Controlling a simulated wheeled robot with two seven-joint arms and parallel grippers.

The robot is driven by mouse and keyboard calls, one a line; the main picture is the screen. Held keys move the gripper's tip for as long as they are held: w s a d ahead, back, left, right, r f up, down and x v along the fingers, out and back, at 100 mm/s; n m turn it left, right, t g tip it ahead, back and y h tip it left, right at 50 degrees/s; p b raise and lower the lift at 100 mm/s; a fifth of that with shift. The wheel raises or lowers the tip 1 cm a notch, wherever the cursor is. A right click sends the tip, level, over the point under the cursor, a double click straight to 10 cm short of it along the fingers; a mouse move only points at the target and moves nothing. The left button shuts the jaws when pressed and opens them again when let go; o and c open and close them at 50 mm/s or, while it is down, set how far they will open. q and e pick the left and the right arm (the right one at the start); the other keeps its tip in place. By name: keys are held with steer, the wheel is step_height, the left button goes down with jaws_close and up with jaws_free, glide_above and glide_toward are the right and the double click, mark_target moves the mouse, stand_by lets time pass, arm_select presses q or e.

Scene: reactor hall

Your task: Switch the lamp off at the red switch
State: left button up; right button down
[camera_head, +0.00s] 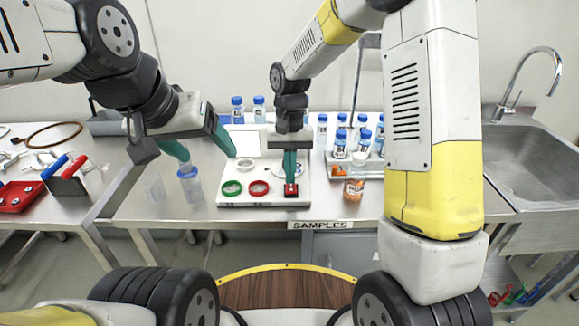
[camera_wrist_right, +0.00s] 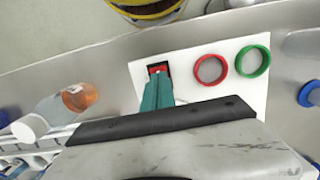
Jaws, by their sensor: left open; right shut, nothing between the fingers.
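The red switch (camera_head: 292,190) sits in a dark frame at the front right of a white board (camera_head: 235,201) on the steel bench. It also shows in the right wrist view (camera_wrist_right: 158,68). My right gripper (camera_head: 290,181) is shut and empty, pointing down with its teal fingertips right at the switch and covering part of it. In the right wrist view the fingertips (camera_wrist_right: 157,77) overlap the switch's edge; I cannot tell whether they touch it. My left gripper (camera_head: 211,158) is open and empty, left of the board above a blue-capped bottle. I cannot make out clearly which thing is the lamp.
A green ring (camera_head: 231,188) and a red ring (camera_head: 259,188) lie on the board left of the switch. A bottle with orange contents (camera_head: 354,188) stands close to its right. Several blue-capped bottles stand behind. A sink (camera_head: 540,150) is at the right.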

mark_target(291, 188)
steer(key=shift+s+f, duration=0.15)
steer(key=shift+f, duration=0.9)
